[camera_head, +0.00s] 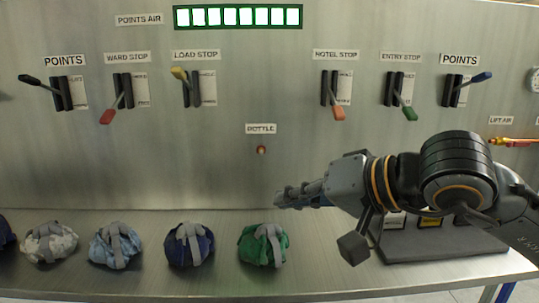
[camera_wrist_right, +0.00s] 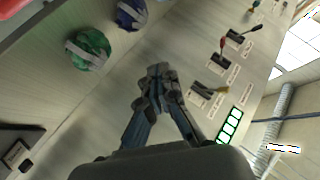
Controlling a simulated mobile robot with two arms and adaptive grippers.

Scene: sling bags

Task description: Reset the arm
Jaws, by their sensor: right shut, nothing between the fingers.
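My right arm comes in from the right in the head view, across the front of the steel panel. Its gripper (camera_head: 292,196) points left, above the shelf and to the upper right of the green sling bag (camera_head: 263,246). The right wrist view shows the gripper (camera_wrist_right: 157,84) with its fingers together and nothing between them. The green bag also shows there at the upper left (camera_wrist_right: 88,50), apart from the fingers. My left gripper is in neither view.
Blue (camera_head: 190,245), light blue (camera_head: 115,247) and patterned grey (camera_head: 49,243) bags lie along the shelf (camera_head: 220,281). Levers with coloured handles line the panel (camera_head: 230,170), with a small red button (camera_head: 261,150) below them. A dark stand (camera_head: 440,245) sits on the right, partly behind my arm.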

